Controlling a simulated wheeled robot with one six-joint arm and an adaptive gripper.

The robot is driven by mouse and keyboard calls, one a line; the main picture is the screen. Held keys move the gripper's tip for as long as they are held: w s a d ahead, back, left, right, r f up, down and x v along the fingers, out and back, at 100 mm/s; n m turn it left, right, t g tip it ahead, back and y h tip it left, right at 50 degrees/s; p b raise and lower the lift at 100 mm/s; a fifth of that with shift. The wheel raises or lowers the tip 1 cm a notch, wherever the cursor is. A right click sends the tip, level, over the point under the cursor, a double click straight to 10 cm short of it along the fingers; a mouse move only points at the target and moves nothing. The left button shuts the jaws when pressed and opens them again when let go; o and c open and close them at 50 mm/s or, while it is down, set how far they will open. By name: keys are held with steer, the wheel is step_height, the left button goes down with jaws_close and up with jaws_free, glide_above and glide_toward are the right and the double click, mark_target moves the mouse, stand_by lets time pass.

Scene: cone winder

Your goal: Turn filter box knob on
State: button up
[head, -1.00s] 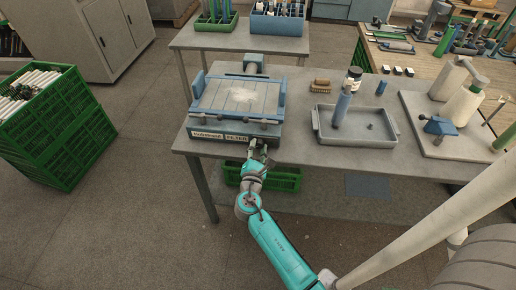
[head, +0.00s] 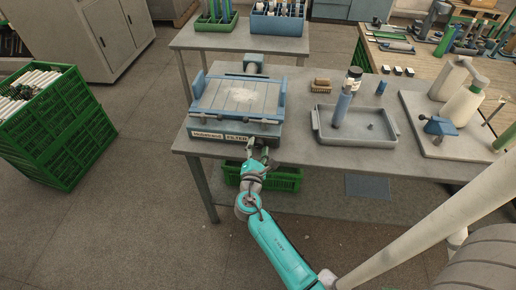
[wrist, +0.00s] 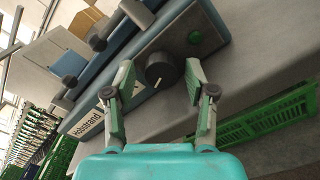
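The filter box (head: 207,135) stands at the left front of the grey table, with a FILTER label on its front. In the wrist view, its front panel carries a round dark knob (wrist: 162,70) with a short white mark, slanted in the picture. My gripper (head: 259,147) is at the right end of the box front in the head view. In the wrist view my gripper (wrist: 160,90) is open, with one finger on each side of the knob. Small gaps show between the fingers and the knob. The knob is too small to make out in the head view.
A grey tray (head: 392,140) holding a blue cylinder is to the right on the table. A green crate (head: 285,180) is under the table edge.

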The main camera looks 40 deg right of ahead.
steer(key=shift+f, duration=0.15)
steer(key=n, duration=0.6)
steer(key=v, duration=1.1)
steer(key=s+a+f+m+y, duration=0.3)
steer(key=s+a+f+y, duration=0.1)
steer(key=s, duration=0.4)
steer(key=s+a+f+m+t+y, duration=0.1)
steer(key=s+a+f+m+y, duration=0.2)
steer(key=s, duration=0.5)
steer(key=shift+a+f+m+y, duration=0.4)
steer(key=shift+a+f+y, duration=0.5)
steer(key=shift+y, duration=0.5)
steer(key=shift+s+d+f, duration=0.1)
steer(key=shift+d, duration=0.05)
